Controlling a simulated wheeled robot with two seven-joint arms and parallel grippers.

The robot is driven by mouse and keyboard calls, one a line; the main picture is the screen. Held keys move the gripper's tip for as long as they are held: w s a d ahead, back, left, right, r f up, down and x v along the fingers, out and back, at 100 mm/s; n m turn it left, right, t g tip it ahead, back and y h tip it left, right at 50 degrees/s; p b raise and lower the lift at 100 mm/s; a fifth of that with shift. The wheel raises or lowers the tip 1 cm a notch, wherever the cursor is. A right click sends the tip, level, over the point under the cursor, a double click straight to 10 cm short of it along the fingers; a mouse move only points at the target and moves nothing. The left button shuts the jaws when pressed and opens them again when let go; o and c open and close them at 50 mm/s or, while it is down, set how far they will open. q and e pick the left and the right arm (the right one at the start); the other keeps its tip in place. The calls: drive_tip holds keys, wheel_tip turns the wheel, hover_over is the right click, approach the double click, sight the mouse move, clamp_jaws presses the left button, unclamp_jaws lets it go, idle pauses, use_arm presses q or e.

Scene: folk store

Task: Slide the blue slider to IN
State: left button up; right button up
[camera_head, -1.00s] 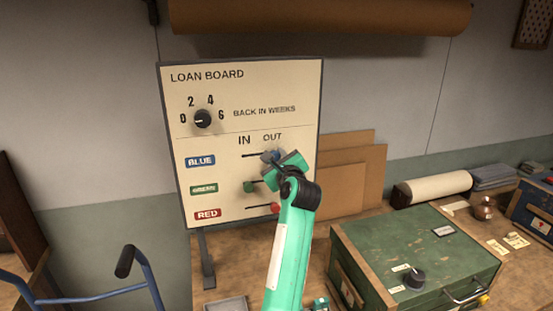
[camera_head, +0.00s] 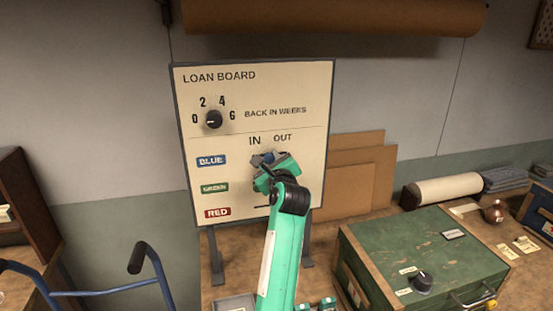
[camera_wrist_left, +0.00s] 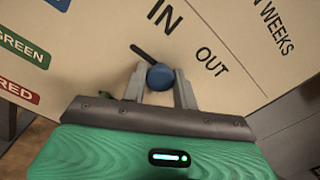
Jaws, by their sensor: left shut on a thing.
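The loan board (camera_head: 300,85) stands upright with IN and OUT printed above its slider rows. The round blue slider knob (camera_head: 268,157) is in the BLUE row, between the IN and OUT columns. My left gripper (camera_head: 266,165) is shut on it; in the wrist view the fingers sit either side of the blue slider (camera_wrist_left: 160,77). A length of dark slot (camera_wrist_left: 138,52) shows beyond the knob on the IN side. The gripper hides the green and red knobs in the head view; a bit of green shows in the wrist view. My right gripper is not in view.
A week dial (camera_head: 214,119) is at the board's upper left. A green metal box (camera_head: 425,250) with a knob stands to the right on the bench. Cardboard sheets (camera_head: 365,180) lean behind the board. A blue trolley handle (camera_head: 140,258) is at lower left.

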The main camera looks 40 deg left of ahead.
use_arm(q)
drive_tip(key=shift+s+a+r+p, duration=0.1)
drive_tip(key=shift+s+a+p, duration=0.4)
drive_tip(key=shift+s+a, duration=0.6)
drive_tip(key=o, duration=0.7)
drive_tip(key=shift+s, duration=0.15)
drive_tip(key=shift+c, duration=0.2)
drive_tip(key=shift+o, duration=1.3)
drive_tip(key=shift+d, duration=0.15)
